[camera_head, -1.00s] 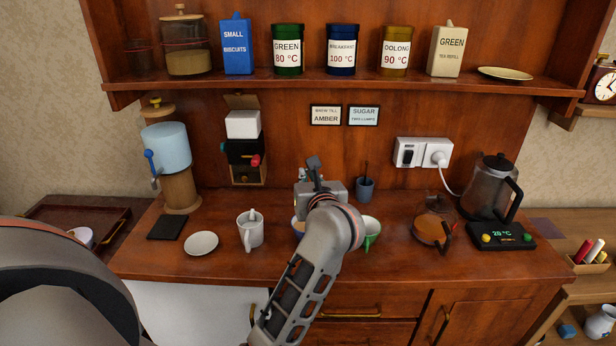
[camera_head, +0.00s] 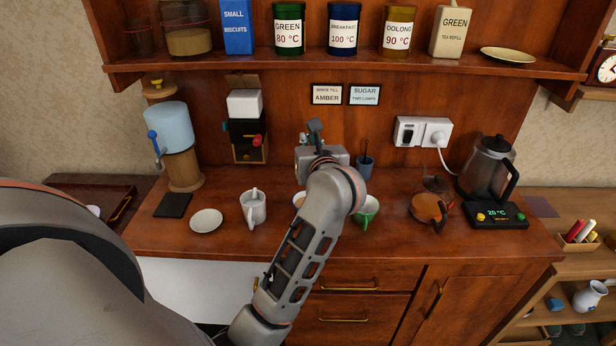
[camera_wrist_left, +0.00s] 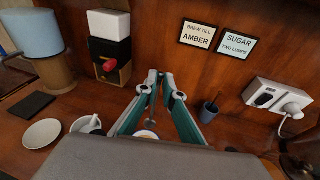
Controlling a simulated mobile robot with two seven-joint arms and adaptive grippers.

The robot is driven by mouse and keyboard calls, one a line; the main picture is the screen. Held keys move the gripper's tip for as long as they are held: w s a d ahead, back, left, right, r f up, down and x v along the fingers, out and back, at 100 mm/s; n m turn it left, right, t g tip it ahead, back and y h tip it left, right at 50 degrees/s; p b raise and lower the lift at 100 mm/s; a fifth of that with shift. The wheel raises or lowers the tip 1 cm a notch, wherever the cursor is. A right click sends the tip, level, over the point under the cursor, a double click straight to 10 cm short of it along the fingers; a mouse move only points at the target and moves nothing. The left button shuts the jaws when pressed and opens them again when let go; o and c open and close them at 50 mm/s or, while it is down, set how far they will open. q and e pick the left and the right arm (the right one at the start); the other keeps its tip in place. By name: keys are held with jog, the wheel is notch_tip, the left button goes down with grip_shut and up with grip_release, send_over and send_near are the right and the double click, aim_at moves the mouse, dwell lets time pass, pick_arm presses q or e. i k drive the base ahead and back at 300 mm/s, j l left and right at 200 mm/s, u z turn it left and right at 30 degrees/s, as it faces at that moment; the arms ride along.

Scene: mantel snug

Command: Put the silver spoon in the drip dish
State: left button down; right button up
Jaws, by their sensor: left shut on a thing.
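My left gripper (camera_head: 315,130) is over the back middle of the counter. In the left wrist view its fingers (camera_wrist_left: 161,90) are shut on a thin grey thing, which looks like the silver spoon (camera_wrist_left: 151,117); it is small and mostly hidden. The spoon cannot be made out in the head view. A round white dish (camera_head: 206,220), which looks like the drip dish, lies flat and empty at the left front of the counter. It also shows in the left wrist view (camera_wrist_left: 42,133), well left of the gripper. My right gripper is out of view.
A white mug (camera_head: 253,209) stands between the dish and my arm. A cup (camera_head: 299,200) is partly hidden by my arm, and a green cup (camera_head: 367,212) stands right of it. A blue pot (camera_head: 365,167) is behind. A glass pot (camera_head: 428,207) and kettle (camera_head: 488,166) stand right.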

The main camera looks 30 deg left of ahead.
aim_at(206, 210)
jog(key=k+j, duration=0.2)
jog(key=j, duration=0.15)
jog(key=k+j, duration=0.2)
jog(key=j, duration=0.2)
jog(key=k+j, duration=0.2)
jog(key=j, duration=0.15)
